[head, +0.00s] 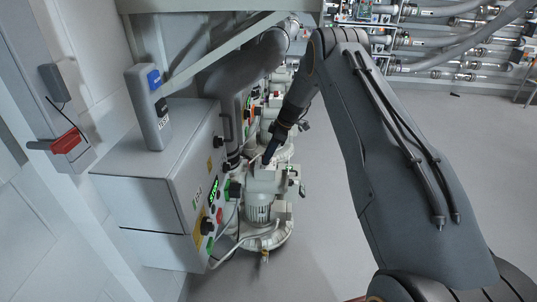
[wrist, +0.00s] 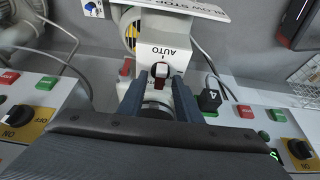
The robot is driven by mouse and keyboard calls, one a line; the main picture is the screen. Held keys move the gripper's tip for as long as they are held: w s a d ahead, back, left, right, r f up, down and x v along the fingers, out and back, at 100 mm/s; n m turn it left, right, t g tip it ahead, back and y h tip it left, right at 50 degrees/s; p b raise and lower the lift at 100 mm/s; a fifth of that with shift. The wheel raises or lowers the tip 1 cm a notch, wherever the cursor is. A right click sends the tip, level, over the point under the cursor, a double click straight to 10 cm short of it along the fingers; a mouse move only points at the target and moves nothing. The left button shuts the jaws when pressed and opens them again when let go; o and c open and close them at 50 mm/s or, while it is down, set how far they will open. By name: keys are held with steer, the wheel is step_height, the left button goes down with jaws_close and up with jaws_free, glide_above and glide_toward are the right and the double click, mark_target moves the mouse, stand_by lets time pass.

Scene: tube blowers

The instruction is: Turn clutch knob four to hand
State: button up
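In the wrist view a small knob (wrist: 160,71) with a white top and dark sides sits on a pale housing, below the printed word AUTO. A red mark shows just below it. I cannot tell how deep the fingertips reach. In the head view my gripper (head: 268,154) points down at the white machine beside the grey cabinet; the knob is not clear there.
Panels with an orange-yellow ON switch (wrist: 18,121) and red and green buttons flank the fingers. A plate with printed text (wrist: 185,8) lies beyond the knob. In the head view, the grey cabinet (head: 150,185) stands left and pipework (head: 460,45) behind.

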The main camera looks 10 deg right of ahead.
jaws_close()
